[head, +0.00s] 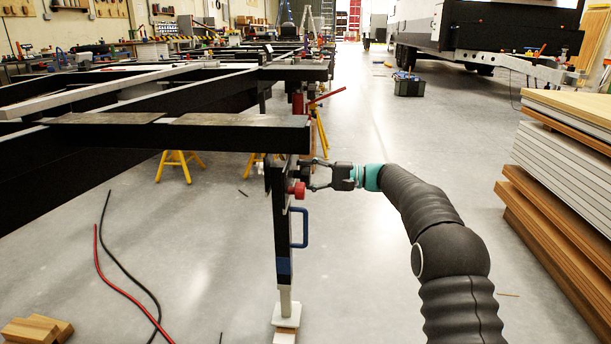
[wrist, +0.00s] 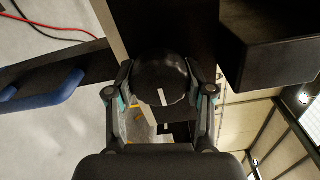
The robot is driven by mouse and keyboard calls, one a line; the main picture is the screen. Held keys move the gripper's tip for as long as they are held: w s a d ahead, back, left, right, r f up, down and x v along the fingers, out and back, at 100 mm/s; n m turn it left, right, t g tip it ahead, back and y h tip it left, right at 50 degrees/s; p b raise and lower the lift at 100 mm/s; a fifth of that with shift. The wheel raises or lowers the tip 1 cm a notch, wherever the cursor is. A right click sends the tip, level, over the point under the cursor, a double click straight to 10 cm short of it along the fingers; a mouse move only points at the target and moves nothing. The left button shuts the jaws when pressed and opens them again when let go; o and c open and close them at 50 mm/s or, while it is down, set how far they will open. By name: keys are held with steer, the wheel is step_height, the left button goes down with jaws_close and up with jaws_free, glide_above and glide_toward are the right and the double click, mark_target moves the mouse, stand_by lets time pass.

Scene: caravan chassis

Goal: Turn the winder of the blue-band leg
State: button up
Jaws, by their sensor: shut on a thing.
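The blue-band leg (head: 281,225) hangs upright under the near end of the dark chassis. Its blue band (head: 284,266) is low on the dark tube, above a pale inner tube and foot plate (head: 287,313). The winder (wrist: 160,75) is a round black knob with a white mark, filling the space between my fingers in the wrist view. My gripper (head: 309,174) reaches the leg's top from the right and is shut on the winder. In the head view my fingers largely hide the winder. The white mark points roughly along my gripper's axis.
A red knob (head: 297,189) sits just below my gripper on the leg, with a blue handle (head: 304,228) lower down. The chassis beam (head: 230,135) is close above. Red and black cables (head: 118,285) lie left. Stacked boards (head: 560,205) stand right. Floor between is clear.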

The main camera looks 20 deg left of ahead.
steer(key=o, duration=1.2)
steer(key=shift+s+a, duration=0.1)
steer(key=shift+c, duration=0.2)
steer(key=v, duration=1.2)
